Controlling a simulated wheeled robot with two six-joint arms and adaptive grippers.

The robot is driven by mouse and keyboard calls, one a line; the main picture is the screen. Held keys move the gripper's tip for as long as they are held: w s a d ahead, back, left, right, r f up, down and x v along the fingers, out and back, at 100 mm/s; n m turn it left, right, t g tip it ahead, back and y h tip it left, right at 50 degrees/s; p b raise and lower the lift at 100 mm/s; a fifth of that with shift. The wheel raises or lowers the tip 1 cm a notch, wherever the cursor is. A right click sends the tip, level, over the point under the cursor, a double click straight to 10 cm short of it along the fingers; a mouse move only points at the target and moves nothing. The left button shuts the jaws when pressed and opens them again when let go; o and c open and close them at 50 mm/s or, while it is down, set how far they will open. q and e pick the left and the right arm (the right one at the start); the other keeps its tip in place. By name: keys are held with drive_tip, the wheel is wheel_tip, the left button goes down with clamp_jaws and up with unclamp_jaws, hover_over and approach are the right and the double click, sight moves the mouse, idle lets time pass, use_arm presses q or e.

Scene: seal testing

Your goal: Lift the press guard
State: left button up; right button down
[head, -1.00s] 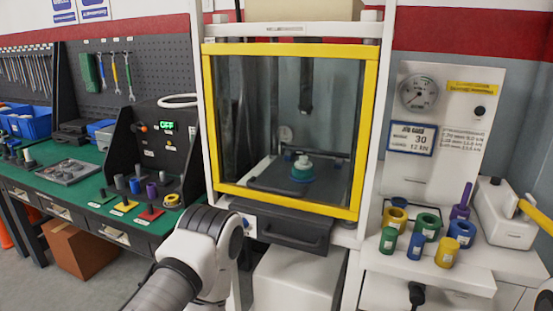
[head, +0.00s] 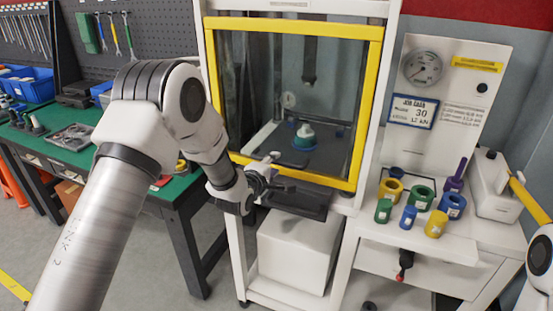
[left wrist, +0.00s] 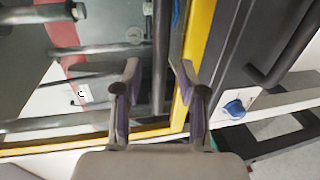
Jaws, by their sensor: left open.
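The press guard (head: 371,100) is a clear pane in a yellow frame, down over the front of the press. My left gripper (head: 272,172) is at the left part of the guard's lower yellow bar, open and seemingly empty. In the left wrist view, the open fingers (left wrist: 158,78) point at the guard, and its yellow bar (left wrist: 198,38) runs beside and behind the right-hand finger. I cannot tell whether they touch. My right gripper is out of view.
A dark drawer-like block (head: 298,202) juts out below the guard. A white shelf (head: 400,232) at right holds several coloured rings and cylinders and a gauge panel (head: 455,90). A green-topped bench (head: 60,150) stands at left. My left arm hides part of it.

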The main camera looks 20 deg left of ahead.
use_arm(q)
drive_tip(key=shift+x, duration=1.3)
clamp_jaws()
drive_tip(key=p, duration=1)
approach(283, 68)
drive_tip(key=x, duration=0.5)
drive_tip(key=shift+w, duration=0.15)
unclamp_jaws()
